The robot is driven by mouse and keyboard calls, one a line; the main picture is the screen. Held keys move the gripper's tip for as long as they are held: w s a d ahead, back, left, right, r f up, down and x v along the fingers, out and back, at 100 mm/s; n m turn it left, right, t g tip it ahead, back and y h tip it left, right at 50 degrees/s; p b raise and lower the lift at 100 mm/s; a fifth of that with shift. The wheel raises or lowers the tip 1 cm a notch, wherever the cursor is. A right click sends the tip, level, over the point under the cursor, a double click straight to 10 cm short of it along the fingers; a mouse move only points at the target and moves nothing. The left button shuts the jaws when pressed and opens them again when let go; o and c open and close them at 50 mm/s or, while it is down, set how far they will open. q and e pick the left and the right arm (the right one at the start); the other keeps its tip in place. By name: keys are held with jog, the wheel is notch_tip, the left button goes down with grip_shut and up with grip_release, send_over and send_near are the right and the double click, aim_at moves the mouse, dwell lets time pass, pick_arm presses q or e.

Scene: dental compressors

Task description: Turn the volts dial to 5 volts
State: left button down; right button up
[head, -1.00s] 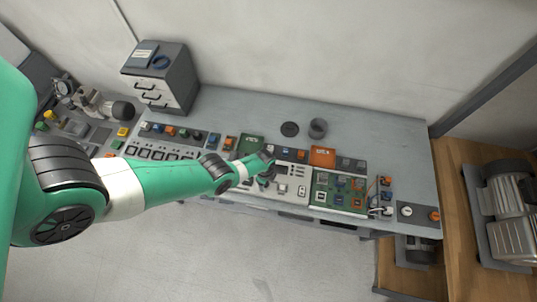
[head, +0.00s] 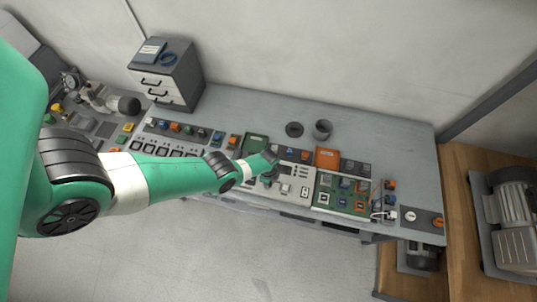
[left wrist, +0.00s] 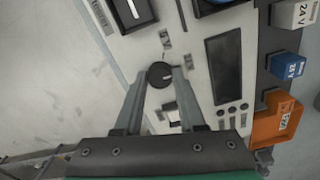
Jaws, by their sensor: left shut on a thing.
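In the left wrist view a small round black dial (left wrist: 160,74) with a light pointer mark sits on a pale panel (left wrist: 200,30). My left gripper (left wrist: 160,78) is shut on this dial, one finger on each side of it. My right gripper is not in view.
A dark display (left wrist: 224,68) lies right of the dial on the panel. Blue (left wrist: 286,67) and orange (left wrist: 277,120) blocks stand beyond it. A green circuit board (head: 343,192) is right of the panel.

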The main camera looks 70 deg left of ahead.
pick_arm(q)
jog(key=shift+n, duration=0.3)
jog(key=n, duration=1.1)
jog(key=shift+n, duration=0.3)
dwell(0.4)
jog(key=c, duration=0.5)
grip_release()
